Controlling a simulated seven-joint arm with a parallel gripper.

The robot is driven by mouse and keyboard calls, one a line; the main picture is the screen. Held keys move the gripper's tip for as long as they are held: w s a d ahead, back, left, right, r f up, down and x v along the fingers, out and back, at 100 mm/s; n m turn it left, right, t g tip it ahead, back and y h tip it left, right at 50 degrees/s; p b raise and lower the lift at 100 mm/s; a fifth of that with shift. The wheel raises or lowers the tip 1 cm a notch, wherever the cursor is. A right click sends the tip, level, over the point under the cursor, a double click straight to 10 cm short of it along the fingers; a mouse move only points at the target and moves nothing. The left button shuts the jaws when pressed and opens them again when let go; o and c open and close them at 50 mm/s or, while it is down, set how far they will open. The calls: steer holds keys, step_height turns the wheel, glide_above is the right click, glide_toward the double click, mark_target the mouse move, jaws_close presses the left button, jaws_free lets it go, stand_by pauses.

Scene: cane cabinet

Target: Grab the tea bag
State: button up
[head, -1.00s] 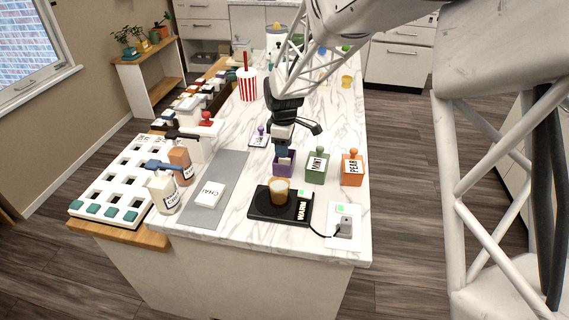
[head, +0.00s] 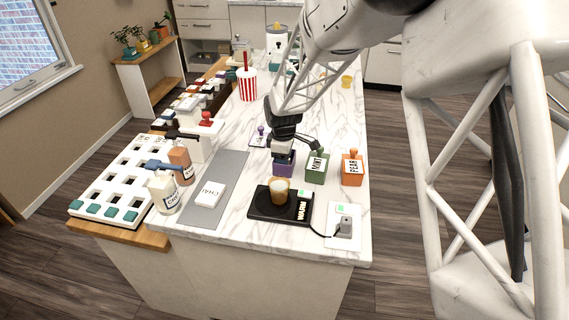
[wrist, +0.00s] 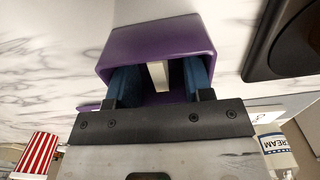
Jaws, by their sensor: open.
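A purple box (head: 284,168) stands on the marble counter, left of a green box labelled MINT (head: 317,167). My gripper (wrist: 161,82) points down into the purple box's opening. Its two blue fingers are apart, inside the box. A flat cream piece, apparently the tea bag (wrist: 158,75), stands between the fingers with gaps on both sides. In the head view the gripper covers the box's top, and the tea bag cannot be seen.
An orange PEAR box (head: 352,169) stands right of the MINT box. A cup (head: 279,192) sits on a black warmer (head: 265,207) in front. A white CHAI packet (head: 210,194) lies on a grey mat (head: 230,166). A striped cup (head: 247,86) stands behind.

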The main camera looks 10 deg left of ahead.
steer(key=shift+f, duration=0.5)
jaws_close()
